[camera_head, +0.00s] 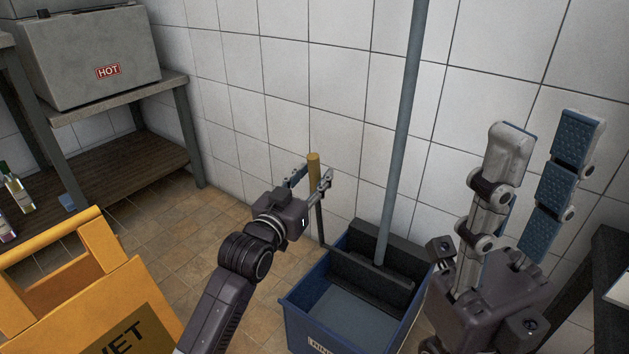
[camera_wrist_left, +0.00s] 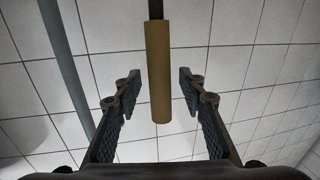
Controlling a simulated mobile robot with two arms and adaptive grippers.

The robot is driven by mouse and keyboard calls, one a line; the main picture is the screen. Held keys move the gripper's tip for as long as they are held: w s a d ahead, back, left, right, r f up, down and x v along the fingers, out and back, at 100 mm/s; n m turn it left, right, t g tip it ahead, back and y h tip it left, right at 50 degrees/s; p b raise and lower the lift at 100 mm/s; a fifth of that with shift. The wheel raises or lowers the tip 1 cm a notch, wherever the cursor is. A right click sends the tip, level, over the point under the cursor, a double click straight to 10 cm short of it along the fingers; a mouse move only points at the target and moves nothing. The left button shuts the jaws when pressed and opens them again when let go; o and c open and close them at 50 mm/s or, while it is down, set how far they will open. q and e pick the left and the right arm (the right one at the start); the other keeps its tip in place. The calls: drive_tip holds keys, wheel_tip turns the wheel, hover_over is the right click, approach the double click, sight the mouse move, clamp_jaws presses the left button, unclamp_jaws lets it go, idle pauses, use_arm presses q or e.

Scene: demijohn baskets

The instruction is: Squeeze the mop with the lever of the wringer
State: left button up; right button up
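The wringer's lever is a dark rod (camera_head: 320,222) with a tan grip (camera_head: 313,162) on top, standing up at the left side of the blue bucket (camera_head: 300,322). The dark wringer (camera_head: 372,282) sits at the bucket's back. The mop's grey-blue pole (camera_head: 402,110) rises from the wringer; its head is hidden. My left gripper (camera_head: 308,180) is open at the tan grip. In the left wrist view the tan grip (camera_wrist_left: 158,75) appears between the open fingers, with a gap on both sides. My right gripper (camera_head: 544,132) is open and empty, raised to the bucket's right.
A yellow wet-floor sign (camera_head: 95,285) stands at the front left. A shelf (camera_head: 125,95) with a grey box (camera_head: 90,60) marked HOT and bottles (camera_head: 18,190) is at the left. A tiled wall (camera_head: 290,95) is close behind. A dark table (camera_head: 598,275) stands at the right edge.

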use_arm(q)
drive_tip(key=shift+w+d, duration=0.2)
drive_tip(key=shift+w, duration=0.2)
drive_tip(key=shift+c, duration=0.3)
clamp_jaws()
